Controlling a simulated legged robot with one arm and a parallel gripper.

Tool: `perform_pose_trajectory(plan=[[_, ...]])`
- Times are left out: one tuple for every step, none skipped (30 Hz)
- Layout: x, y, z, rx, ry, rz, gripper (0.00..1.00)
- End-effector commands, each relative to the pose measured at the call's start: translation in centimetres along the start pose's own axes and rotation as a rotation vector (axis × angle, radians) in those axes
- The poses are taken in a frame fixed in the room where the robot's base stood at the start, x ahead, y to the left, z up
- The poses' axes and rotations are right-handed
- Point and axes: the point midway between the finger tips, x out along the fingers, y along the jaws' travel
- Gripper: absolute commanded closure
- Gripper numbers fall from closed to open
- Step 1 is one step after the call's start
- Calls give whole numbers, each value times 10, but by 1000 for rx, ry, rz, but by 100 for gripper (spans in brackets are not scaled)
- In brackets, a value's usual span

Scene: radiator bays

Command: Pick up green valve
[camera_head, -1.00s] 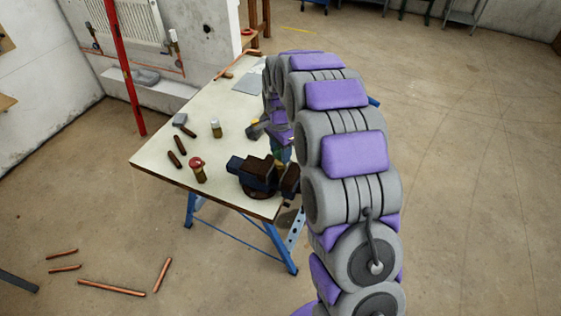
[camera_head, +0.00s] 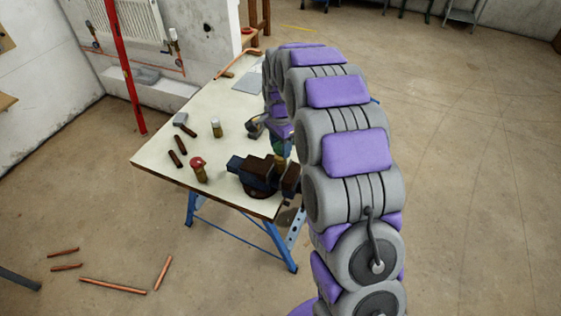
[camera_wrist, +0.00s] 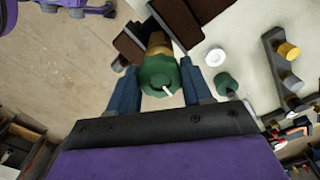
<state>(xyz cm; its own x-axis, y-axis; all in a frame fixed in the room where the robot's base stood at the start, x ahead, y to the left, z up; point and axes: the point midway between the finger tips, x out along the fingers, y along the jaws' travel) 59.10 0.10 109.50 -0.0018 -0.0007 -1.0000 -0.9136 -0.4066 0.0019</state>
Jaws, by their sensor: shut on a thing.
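The green valve (camera_wrist: 160,74) has a green cap with a pale mark and a brass body. In the wrist view it sits between the two blue fingers of my gripper (camera_wrist: 161,88), which is shut on it. Its brass end points towards the gap between the brown jaws of a vise (camera_wrist: 189,22). I cannot tell whether it still touches them. In the head view the vise (camera_head: 252,172) stands at the table's near corner. A brass part of the valve (camera_head: 280,161) shows above the jaws, and my gripper is mostly hidden behind my arm.
The pale table (camera_head: 160,150) also holds a red-capped valve (camera_head: 199,170), a white-topped brass piece (camera_head: 216,128), a hammer (camera_head: 182,121) and dark-handled tools (camera_head: 177,158). Copper pipes (camera_head: 113,286) lie on the floor at left. The floor on the right is clear.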

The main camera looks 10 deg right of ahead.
Motion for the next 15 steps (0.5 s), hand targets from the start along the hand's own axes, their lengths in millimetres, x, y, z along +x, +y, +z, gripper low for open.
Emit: perform_pose_trajectory(plan=[[-1,0,0,0,1,-1,93],[-2,0,0,0,1,-1,93],[-4,0,0,0,1,-2,93],[-5,0,0,0,1,-2,93],[-6,0,0,0,1,-2,93],[-8,0,0,0,1,-2,93],[-10,-1,0,0,2,-3,93],[-12,-1,0,0,2,-3,93],[-15,-1,0,0,2,-3,93],[-17,-1,0,0,2,-3,93],[-19,-1,0,0,2,-3,93],[-21,-1,0,0,2,-3,93],[-23,-1,0,0,2,-4,93],[-25,-1,0,0,2,-4,93],[-27,-1,0,-1,2,-4,93]])
